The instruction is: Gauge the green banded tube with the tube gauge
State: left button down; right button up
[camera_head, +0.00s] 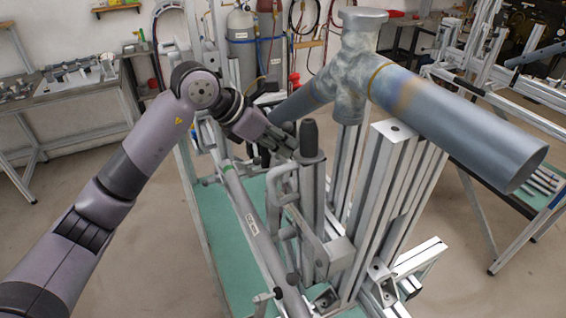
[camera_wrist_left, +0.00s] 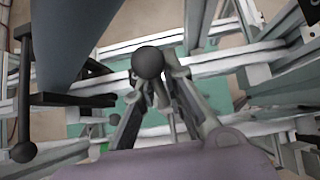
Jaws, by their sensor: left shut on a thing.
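A long slim grey tube (camera_head: 264,245) with a green band near its upper end leans in the front middle of the head view. Just right of it stands a grey cylinder (camera_head: 313,195) with a rounded black knob on top, which looks like the tube gauge. In the left wrist view a dark round knob (camera_wrist_left: 148,62) shows between the fingers of my left gripper (camera_wrist_left: 155,98). The exact contact is hidden. My right gripper is out of view.
A thick grey pipe joint (camera_head: 455,118) with a heat-tinted weld rests on aluminium profile posts (camera_head: 385,190) at the right, close to my left gripper. Metal clamp parts (camera_head: 287,185) crowd the cylinder. A workbench (camera_head: 75,95) and gas cylinders (camera_head: 241,48) stand behind.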

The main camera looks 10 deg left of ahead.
pick_arm(q)
jog(key=shift+a, duration=0.15)
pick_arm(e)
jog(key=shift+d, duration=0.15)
pick_arm(q)
jog(key=shift+a, duration=0.2)
jog(key=shift+s+a+r, duration=0.25)
jog(key=shift+s+a, duration=0.2)
jog(key=shift+a, duration=0.15)
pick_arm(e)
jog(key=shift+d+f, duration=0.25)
pick_arm(q)
jog(key=shift+a+b, duration=0.15)
jog(key=shift+b, duration=0.2)
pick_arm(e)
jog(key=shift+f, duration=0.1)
pick_arm(q)
jog(key=shift+s+a+b, duration=0.35)
jog(key=shift+s+a, duration=0.25)
jog(key=shift+a, duration=0.2)
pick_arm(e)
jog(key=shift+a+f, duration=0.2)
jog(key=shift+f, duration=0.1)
